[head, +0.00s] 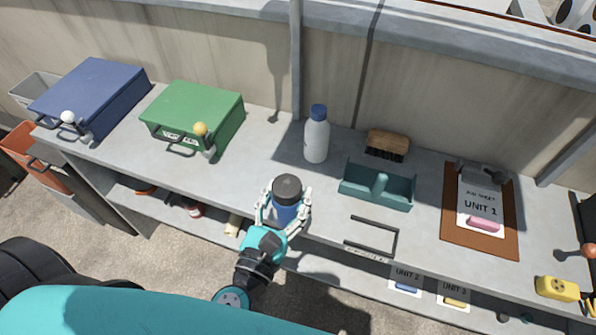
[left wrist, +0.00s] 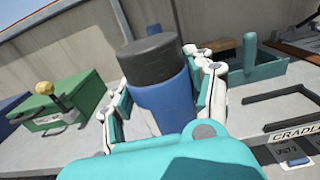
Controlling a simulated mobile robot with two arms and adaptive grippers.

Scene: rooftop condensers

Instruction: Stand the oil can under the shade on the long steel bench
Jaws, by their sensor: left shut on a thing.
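My left gripper (head: 286,197) is shut on a blue cylinder with a dark cap (head: 287,187), which I take to be the oil can. The gripper's white and teal fingers close on both sides of it, and it stands roughly upright. It also shows in the left wrist view (left wrist: 163,105), its base hidden behind the gripper. It is near the front edge of the long steel bench (head: 255,165); I cannot tell whether it touches the top. A lamp-like shadow falls on the back wall; I see no shade itself. My right gripper is not in view.
A white bottle with a blue cap (head: 316,138), a brush (head: 388,143) and a teal caddy (head: 377,187) stand behind and right. Green (head: 195,108) and blue (head: 95,90) cases are left. A dark frame (head: 375,235) lies right. Bench between green case and bottle is clear.

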